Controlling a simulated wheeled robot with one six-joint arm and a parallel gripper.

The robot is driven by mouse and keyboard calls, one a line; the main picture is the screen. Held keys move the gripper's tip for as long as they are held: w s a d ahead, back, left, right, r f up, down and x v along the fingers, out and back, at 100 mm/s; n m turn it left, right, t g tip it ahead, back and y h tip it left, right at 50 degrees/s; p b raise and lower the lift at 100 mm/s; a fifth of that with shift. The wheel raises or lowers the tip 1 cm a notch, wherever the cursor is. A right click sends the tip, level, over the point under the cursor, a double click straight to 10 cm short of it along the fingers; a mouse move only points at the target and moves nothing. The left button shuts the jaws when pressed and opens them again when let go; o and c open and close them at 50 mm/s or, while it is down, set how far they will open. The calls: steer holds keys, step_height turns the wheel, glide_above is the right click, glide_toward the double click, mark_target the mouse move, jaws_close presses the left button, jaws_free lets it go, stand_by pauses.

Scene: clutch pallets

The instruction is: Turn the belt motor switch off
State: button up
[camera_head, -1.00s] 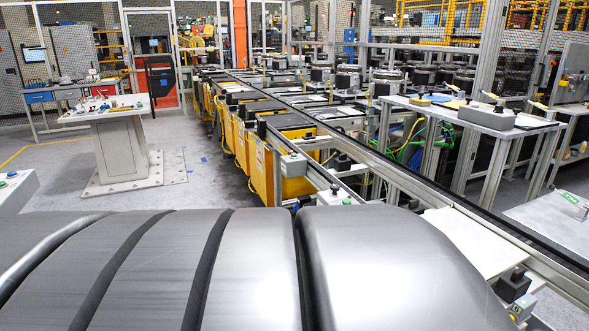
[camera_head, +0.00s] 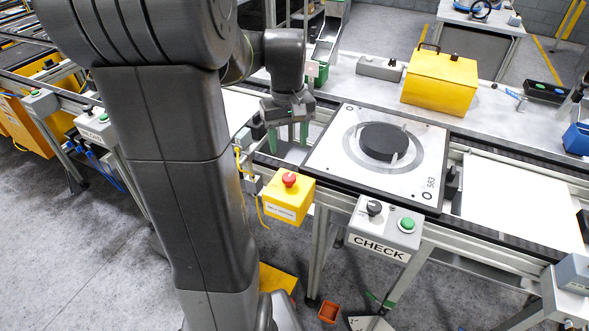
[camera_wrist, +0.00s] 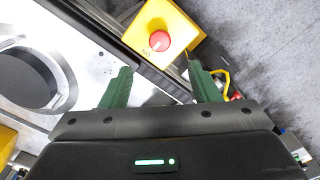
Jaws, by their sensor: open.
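A yellow switch box (camera_head: 287,200) with a red mushroom button (camera_head: 289,180) sits on the near side of the conveyor; its front label is too small to read. It also shows in the wrist view, with the yellow box (camera_wrist: 180,22) and red button (camera_wrist: 160,40) just beyond my fingertips. I cannot tell for sure that it is the belt motor switch. My gripper (camera_head: 288,138) has green fingers, apart and empty, above the conveyor behind the box. In the wrist view my gripper (camera_wrist: 160,72) points toward the button without visible contact.
A grey CHECK box (camera_head: 385,230) with a black knob and green button stands to the right. A pallet (camera_head: 330,160) carrying a black disc lies on the conveyor beside my gripper. A yellow case (camera_head: 440,85) stands on the back bench.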

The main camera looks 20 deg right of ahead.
mark_target(289, 177)
step_height(289, 177, down, 11)
steer(key=shift+f, duration=0.1)
stand_by(0.3)
steer(key=c, duration=1)
